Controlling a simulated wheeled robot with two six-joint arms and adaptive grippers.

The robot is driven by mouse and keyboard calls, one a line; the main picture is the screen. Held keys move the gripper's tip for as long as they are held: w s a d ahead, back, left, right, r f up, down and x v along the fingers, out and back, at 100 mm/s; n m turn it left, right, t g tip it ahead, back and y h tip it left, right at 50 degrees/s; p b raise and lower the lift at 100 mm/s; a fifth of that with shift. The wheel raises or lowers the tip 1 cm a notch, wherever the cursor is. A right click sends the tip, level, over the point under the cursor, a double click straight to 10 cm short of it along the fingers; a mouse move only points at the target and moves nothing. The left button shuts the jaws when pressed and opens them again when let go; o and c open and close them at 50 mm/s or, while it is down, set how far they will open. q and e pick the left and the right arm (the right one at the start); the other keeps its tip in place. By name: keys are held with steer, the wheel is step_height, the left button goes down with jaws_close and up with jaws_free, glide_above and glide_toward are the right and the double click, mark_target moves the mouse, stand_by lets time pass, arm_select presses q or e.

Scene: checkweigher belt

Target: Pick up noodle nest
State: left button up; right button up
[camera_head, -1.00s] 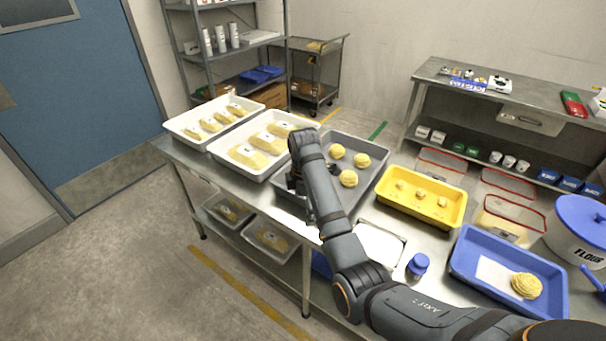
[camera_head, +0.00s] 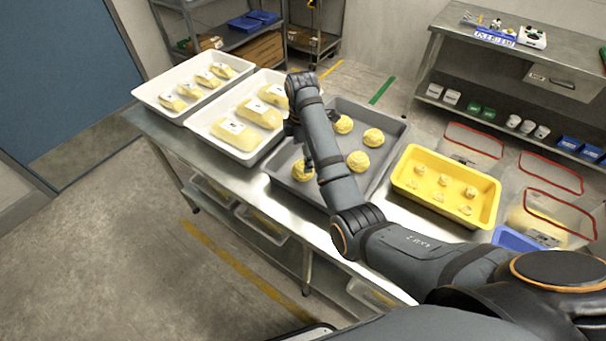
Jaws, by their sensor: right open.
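Round yellow noodle nests lie in the grey tray (camera_head: 388,155) on the steel table. One nest (camera_head: 343,124) is at the back, one (camera_head: 373,137) is to its right, and one (camera_head: 358,161) is nearer the middle. Another nest (camera_head: 303,172) is at the front left, partly covered by my right gripper. My right gripper (camera_head: 301,150) is open and points down over the left part of the tray, just above that nest. I cannot tell whether its fingers touch the nest. My right forearm crosses the tray and hides part of it. My left gripper is not in view.
Two white trays (camera_head: 219,144) with packed yellow food stand to the left. A yellow tray (camera_head: 402,182) with small pieces stands close on the right. Clear red-rimmed bins (camera_head: 548,177) are beyond it. A steel shelf table (camera_head: 555,55) stands at the back right.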

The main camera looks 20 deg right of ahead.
steer(key=shift+w+d+f+b, duration=0.1)
steer(key=shift+w+f+b, duration=0.1)
steer(key=shift+f, duration=0.45)
steer(key=shift+w+f+b, duration=0.1)
steer(key=shift+f+b, duration=0.1)
steer(key=shift+f, duration=0.4)
steer(key=shift+d+f+p, duration=0.1)
steer(key=shift+f+p, duration=0.3)
steer(key=shift+p, duration=0.05)
steer(key=f, duration=0.4)
steer(key=shift+w+d, duration=0.1)
steer(key=shift+w, duration=0.2)
steer(key=shift+s, duration=0.1)
steer(key=shift+c, duration=1.3)
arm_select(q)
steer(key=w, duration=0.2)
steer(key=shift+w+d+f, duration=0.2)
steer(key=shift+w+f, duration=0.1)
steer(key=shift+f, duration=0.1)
arm_select(e)
steer(key=c, duration=1)
steer(key=shift+c, duration=0.3)
